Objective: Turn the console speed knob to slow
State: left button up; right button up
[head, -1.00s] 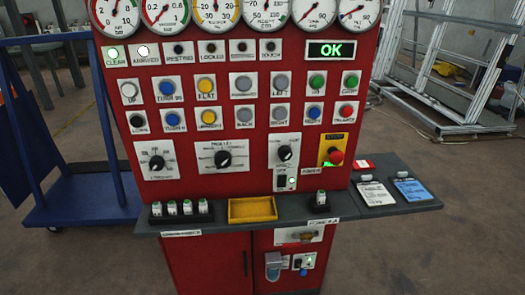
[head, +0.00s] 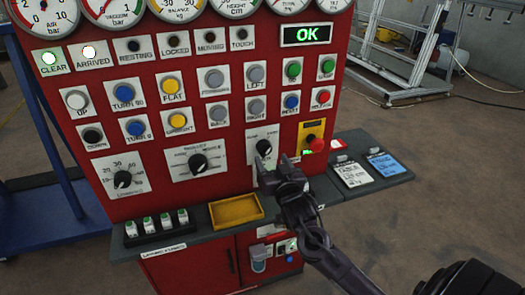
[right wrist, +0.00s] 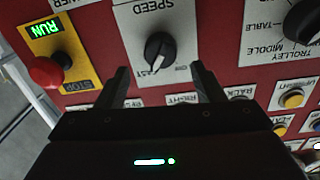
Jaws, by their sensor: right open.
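The black speed knob (head: 264,147) sits on a white plate on the red console, left of the red stop button. In the right wrist view the speed knob (right wrist: 160,50) appears upside down under the label SPEED, its white mark pointing towards partly readable letters ending in "AST". My right gripper (head: 274,164) is open in front of the console, just below the knob in the head view. In the right wrist view its fingers (right wrist: 160,72) are spread to either side of the knob's lower area, holding nothing. My left gripper is not in view.
A red stop button (head: 316,144) on a yellow plate is close to the right of the knob. The trolley knob (head: 198,162) is to its left. A grey shelf with a yellow tray (head: 236,210) juts out below. Push buttons fill the panel above.

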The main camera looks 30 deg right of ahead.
aim_at(267, 153)
jog(key=x, duration=0.5)
jog(key=shift+a+f+p, duration=0.1)
jog(key=shift+p, duration=0.25)
jog(key=c, duration=1)
